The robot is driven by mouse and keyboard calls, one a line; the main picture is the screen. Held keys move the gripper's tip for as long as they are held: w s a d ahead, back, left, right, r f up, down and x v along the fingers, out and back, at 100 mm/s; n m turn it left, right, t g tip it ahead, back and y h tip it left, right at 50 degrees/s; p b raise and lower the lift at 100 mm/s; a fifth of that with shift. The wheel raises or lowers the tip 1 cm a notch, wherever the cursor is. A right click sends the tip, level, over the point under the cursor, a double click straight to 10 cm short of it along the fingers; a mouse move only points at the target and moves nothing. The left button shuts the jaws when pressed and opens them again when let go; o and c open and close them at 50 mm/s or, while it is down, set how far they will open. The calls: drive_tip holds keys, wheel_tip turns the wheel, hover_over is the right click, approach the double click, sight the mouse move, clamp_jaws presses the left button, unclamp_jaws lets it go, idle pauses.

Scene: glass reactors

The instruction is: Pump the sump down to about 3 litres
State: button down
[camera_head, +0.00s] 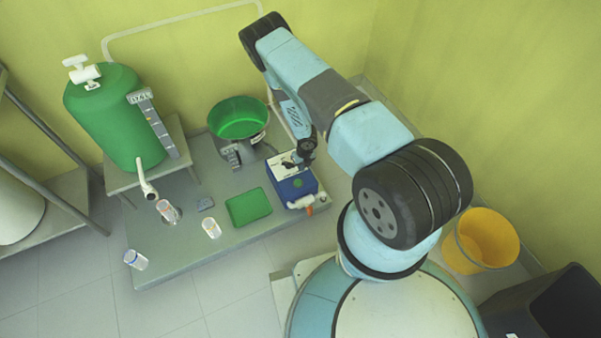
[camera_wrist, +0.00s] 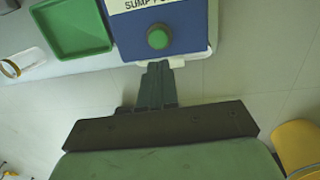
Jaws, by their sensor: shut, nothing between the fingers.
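The sump pump is a blue box with a white top (camera_head: 295,190), standing on the grey platform. In the wrist view the blue box (camera_wrist: 185,28) carries a label that begins "SUMP P", partly cut off, and a round green button (camera_wrist: 158,37). My gripper (camera_wrist: 157,68) is shut and empty, its fingertips just short of the button in the picture; I cannot tell whether they touch the box.
A green tank (camera_head: 105,118) with a level scale (camera_head: 152,124) and white tap stands on a stand at left. A green tray (camera_head: 248,207) and several small glass vessels (camera_head: 211,228) are on the platform. A yellow bucket (camera_head: 482,240) is at right.

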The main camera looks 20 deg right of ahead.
sight(298, 182)
drive_tip(key=shift+d+r, duration=0.1)
drive_tip(key=shift+r, duration=0.75)
idle(0.7)
drive_tip(key=shift+s+a+r+h, duration=0.15)
drive_tip(key=shift+s+a+r, duration=0.15)
drive_tip(key=shift+r, duration=0.15)
drive_tip(key=shift+s+a+r+h, duration=0.15)
drive_tip(key=shift+s+a+r, duration=0.1)
drive_tip(key=shift+r, duration=0.2)
drive_tip(key=f, duration=0.4)
drive_tip(key=w+f, duration=0.1)
drive_tip(key=f, duration=0.9)
drive_tip(key=shift+w+a, duration=0.2)
